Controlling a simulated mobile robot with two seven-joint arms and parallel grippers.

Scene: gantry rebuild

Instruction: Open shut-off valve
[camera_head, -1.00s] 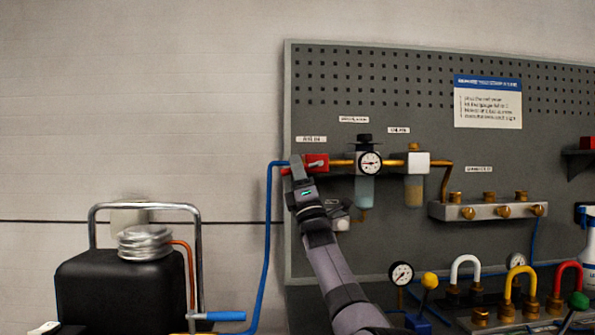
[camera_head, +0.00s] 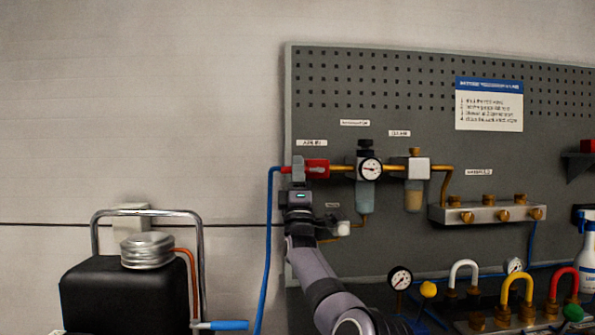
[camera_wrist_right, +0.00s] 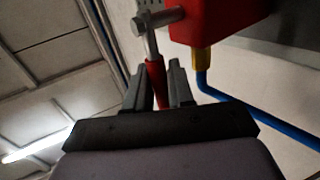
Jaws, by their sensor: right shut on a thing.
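The red shut-off valve (camera_head: 317,168) sits at the left end of the brass pipe on the pegboard, below a small label. In the right wrist view its red body (camera_wrist_right: 212,18) is at the top, with a metal stem and a lever with a red grip (camera_wrist_right: 155,84). My right gripper (camera_head: 298,172) is at the valve's left end, pointing up. In the right wrist view its fingers (camera_wrist_right: 158,82) stand on both sides of the red grip, shut on it. My left gripper is not in view.
A blue hose (camera_head: 268,250) runs down left of my arm. A gauge (camera_head: 369,168) and filter bowl (camera_head: 414,197) hang right of the valve, above a brass-fitted manifold (camera_head: 487,213). A black tank (camera_head: 125,290) stands lower left.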

